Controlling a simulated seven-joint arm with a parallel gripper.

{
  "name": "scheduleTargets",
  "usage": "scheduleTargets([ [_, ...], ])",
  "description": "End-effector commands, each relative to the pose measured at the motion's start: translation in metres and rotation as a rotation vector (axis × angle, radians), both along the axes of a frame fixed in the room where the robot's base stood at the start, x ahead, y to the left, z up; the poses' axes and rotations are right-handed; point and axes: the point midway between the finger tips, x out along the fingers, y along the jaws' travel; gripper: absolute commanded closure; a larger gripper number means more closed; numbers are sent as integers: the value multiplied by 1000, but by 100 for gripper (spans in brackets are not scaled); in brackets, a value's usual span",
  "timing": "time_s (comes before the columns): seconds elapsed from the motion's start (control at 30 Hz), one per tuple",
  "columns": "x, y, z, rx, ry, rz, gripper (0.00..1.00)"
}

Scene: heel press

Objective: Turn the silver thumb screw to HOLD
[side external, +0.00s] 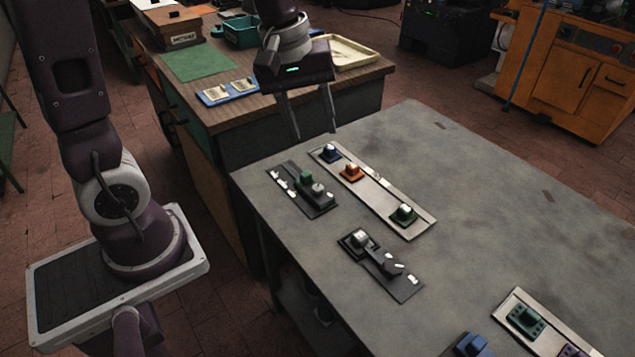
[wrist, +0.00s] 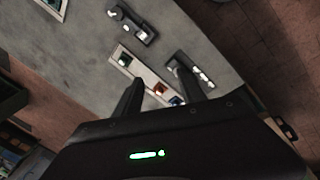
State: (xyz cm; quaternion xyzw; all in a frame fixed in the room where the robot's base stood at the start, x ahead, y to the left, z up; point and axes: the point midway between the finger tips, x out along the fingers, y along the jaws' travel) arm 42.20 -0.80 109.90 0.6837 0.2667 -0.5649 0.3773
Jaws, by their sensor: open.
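A dark plate (side external: 405,285) on the grey table carries a silver knob (side external: 359,239) at its far-left end, a dark grey knob (side external: 393,266) and a small white label. A second dark plate (side external: 285,190) carries a green knob (side external: 306,178), a grey knob (side external: 318,189) and several white labels. I cannot tell for certain which knob is the silver thumb screw, and no label is readable. My gripper (side external: 314,131) is open and empty above the table's far-left edge, apart from both plates. In the wrist view, its fingers (wrist: 160,80) show near the second plate (wrist: 183,67).
A pale strip (side external: 381,196) with blue (side external: 330,152), orange (side external: 351,172) and green (side external: 403,214) knobs lies beside the plates. Another strip (side external: 510,302) is at the front right. A wooden bench (side external: 345,80) stands behind my gripper. The table's right half is mostly clear.

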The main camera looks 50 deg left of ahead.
Motion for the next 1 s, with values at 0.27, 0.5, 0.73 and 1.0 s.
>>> scheduleTargets([
  [0.27, 66, 67, -141, -28, 214, 643, 53],
  [0.5, 68, 77, -182, -21, 237, 733, 53],
  [0.73, 68, 76, -223, -22, 236, 730, 53],
  [1.0, 68, 76, -233, -22, 234, 728, 53],
])
